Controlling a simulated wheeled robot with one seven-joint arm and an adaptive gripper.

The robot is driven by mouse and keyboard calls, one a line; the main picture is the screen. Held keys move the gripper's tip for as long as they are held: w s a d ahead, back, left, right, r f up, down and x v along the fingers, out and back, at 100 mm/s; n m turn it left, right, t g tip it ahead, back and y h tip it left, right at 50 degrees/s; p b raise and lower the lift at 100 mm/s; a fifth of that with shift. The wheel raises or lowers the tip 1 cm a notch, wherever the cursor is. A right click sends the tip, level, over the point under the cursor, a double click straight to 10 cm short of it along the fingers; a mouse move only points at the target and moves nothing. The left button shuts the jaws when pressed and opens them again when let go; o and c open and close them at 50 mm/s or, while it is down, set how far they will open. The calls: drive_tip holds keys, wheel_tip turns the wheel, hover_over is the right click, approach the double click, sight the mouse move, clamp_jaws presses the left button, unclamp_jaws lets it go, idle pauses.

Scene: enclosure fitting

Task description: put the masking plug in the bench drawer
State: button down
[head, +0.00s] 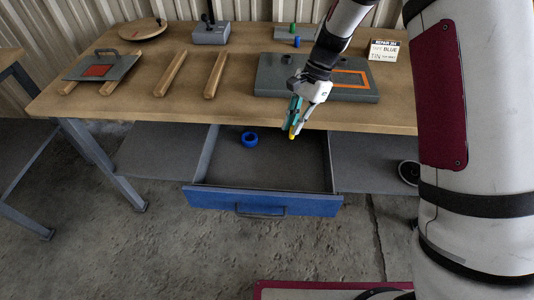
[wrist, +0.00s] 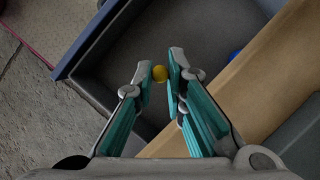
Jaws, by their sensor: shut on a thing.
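The masking plug (wrist: 160,74) is a small yellow piece between my fingertips in the wrist view. In the head view the yellow plug (head: 291,136) shows at the lower end of my gripper (head: 294,120). My gripper (wrist: 160,80) is shut on it, with teal finger pads on either side. The bench drawer (head: 265,203) is pulled open below the bench top, with a blue front and a dark grey inside. My gripper is at the bench's front edge, above the back right part of the drawer. The drawer's inside (wrist: 215,30) also shows in the wrist view.
A blue ring (head: 249,139) lies in the drawer. The bench top (head: 135,105) holds a grey plate with an orange outline (head: 278,75), wooden bars (head: 215,75), a plate with a red patch (head: 97,71) and a sign (head: 384,50). Most of the drawer floor is bare.

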drive_tip(key=a+f+m+t+b, duration=0.3)
drive_tip(key=a+f+m+b, duration=0.4)
drive_tip(key=m+b, duration=0.2)
drive_tip(key=m+t+b, duration=0.1)
drive_tip(key=b, duration=0.4)
hover_over(267, 173)
drive_tip(key=shift+y, duration=0.4)
wheel_tip(267, 173, down, 11)
drive_tip(key=shift+r, duration=0.1)
drive_tip(key=shift+b, duration=0.3)
drive_tip(key=c, duration=1.6)
unclamp_jaws()
drive_tip(key=shift+c, duration=0.2)
drive_tip(key=p+v, duration=0.4)
drive_tip(key=v, duration=0.8)
drive_tip(key=shift+p, duration=0.35)
